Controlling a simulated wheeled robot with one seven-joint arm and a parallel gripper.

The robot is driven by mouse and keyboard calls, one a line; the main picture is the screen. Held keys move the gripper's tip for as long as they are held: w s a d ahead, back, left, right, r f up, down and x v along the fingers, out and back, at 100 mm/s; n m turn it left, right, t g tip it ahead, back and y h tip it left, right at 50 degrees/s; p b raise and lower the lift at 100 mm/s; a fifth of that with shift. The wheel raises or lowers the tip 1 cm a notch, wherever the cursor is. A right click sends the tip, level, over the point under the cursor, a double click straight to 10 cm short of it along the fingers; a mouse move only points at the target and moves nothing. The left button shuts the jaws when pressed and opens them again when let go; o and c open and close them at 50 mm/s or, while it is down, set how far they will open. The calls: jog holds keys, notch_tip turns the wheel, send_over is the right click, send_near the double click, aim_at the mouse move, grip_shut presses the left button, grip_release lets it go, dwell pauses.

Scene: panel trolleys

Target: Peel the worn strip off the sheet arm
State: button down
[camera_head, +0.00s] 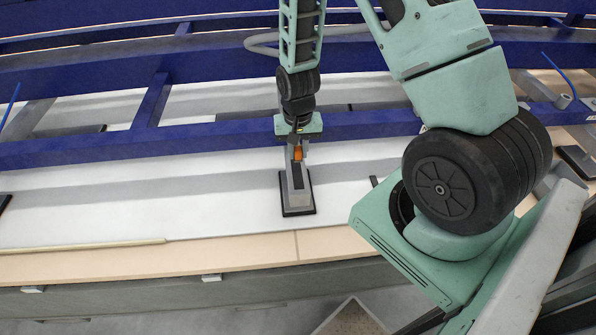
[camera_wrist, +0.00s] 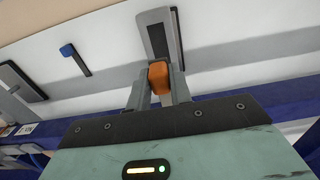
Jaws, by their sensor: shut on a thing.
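A light grey sheet arm (camera_head: 308,184) on a black-edged foot lies against the white panel in the head view. A dark strip (camera_head: 298,176) runs along its face. In the wrist view the arm (camera_wrist: 174,32) and dark strip (camera_wrist: 157,40) lie just beyond my fingers. My gripper (camera_head: 298,148) is at the arm's upper end, shut on an orange piece (camera_wrist: 158,77) that shows between both fingers. The orange piece lines up with the dark strip's end; whether they are joined is hard to tell. The strip looks flat along the arm.
A blue rail (camera_head: 220,132) crosses close behind my gripper. A pale rod (camera_head: 90,246) lies at the lower left. The wrist view shows a blue-ended dark piece (camera_wrist: 75,58) and another grey arm (camera_wrist: 22,80) to the left. White panel (camera_head: 150,215) left of the arm is clear.

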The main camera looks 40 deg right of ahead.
jog(key=shift+r+p, duration=2.2)
jog(key=shift+r, duration=0.75)
jog(key=shift+f, duration=0.1)
jog(key=shift+w+a+f+b, duration=0.1)
jog(key=shift+f+b, duration=0.15)
jog(key=shift+b, duration=0.1)
jog(key=w+a+f+n+b, duration=0.5)
jog(key=f+b, duration=0.3)
jog(key=b, duration=0.3)
jog(key=shift+w+f+n+b, duration=0.35)
jog(key=shift+w+n, duration=0.25)
jog(key=shift+n, duration=0.3)
